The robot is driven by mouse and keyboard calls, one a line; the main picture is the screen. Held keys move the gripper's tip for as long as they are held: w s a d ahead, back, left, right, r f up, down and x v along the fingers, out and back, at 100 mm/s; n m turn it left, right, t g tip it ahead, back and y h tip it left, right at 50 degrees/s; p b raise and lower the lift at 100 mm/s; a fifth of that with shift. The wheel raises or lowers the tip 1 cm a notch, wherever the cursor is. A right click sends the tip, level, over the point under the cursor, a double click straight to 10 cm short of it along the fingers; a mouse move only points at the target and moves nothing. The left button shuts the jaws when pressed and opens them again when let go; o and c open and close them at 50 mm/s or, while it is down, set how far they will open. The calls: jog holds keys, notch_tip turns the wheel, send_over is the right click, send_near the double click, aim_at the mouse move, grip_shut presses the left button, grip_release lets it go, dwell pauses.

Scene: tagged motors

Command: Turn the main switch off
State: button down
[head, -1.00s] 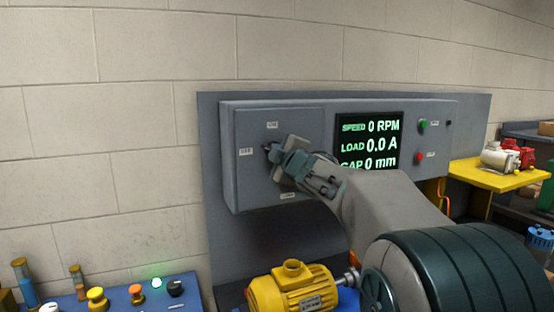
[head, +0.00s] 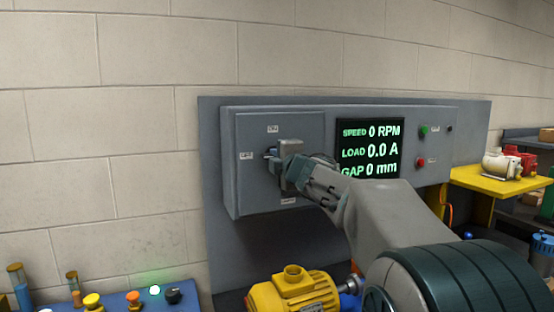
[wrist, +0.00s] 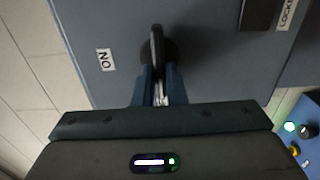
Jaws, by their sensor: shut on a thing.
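The main switch is a dark rotary handle on the grey cabinet door (head: 240,190); it shows in the wrist view (wrist: 156,42). There the handle stands upright in the picture, between the ON label (wrist: 104,60) at left and a partly cut-off LOCK label (wrist: 287,14) at right. In the head view, the ON label (head: 273,129) is above the switch, the OFF label (head: 246,155) at its left, and another label (head: 288,200) below. My gripper (wrist: 158,92) is shut on the switch handle, which in the head view lies roughly level, mostly hidden by the jaws.
A display (head: 370,148) reads 0 RPM, 0.0 A and 0 mm. Green (head: 424,131) and red (head: 420,162) buttons sit right of it. A yellow motor (head: 293,291) stands below the cabinet. A blue button box (head: 175,305) is at lower left. A yellow shelf (head: 490,180) is at right.

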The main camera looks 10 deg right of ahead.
jog(key=c, duration=1.5)
grip_release()
jog(key=s+d, duration=0.1)
jog(key=s, duration=0.8)
jog(key=s+d, duration=0.1)
jog(key=s, duration=0.3)
jog(key=shift+s+d, duration=0.3)
jog(key=shift+d, duration=0.05)
jog(key=s+d+f+m+g+h, duration=0.2)
jog(key=s+f+m+g+h, duration=0.15)
jog(key=f+m, duration=0.4)
jog(key=s+d+f+m+g+h, duration=0.2)
jog(key=s+d+f+m+h, duration=0.15)
jog(key=f+m, duration=0.4)
jog(key=s+a+f+m+g+y, duration=0.1)
jog(key=s+a+f+g, duration=0.1)
jog(key=s+f, duration=0.4)
jog(key=s+a+f+m+g+y, duration=0.1)
jog(key=s+a+f+m+g, duration=0.1)
jog(key=s+a+f+g, duration=0.1)
jog(key=s+a+f+m+g+y, duration=0.1)
jog(key=s+f+g, duration=0.3)
jog(key=s+f, duration=0.4)
jog(key=shift+s+a+f+m+y, duration=0.3)
jog(key=shift+s+a+m, duration=0.25)
jog(key=shift+a+m, duration=0.25)
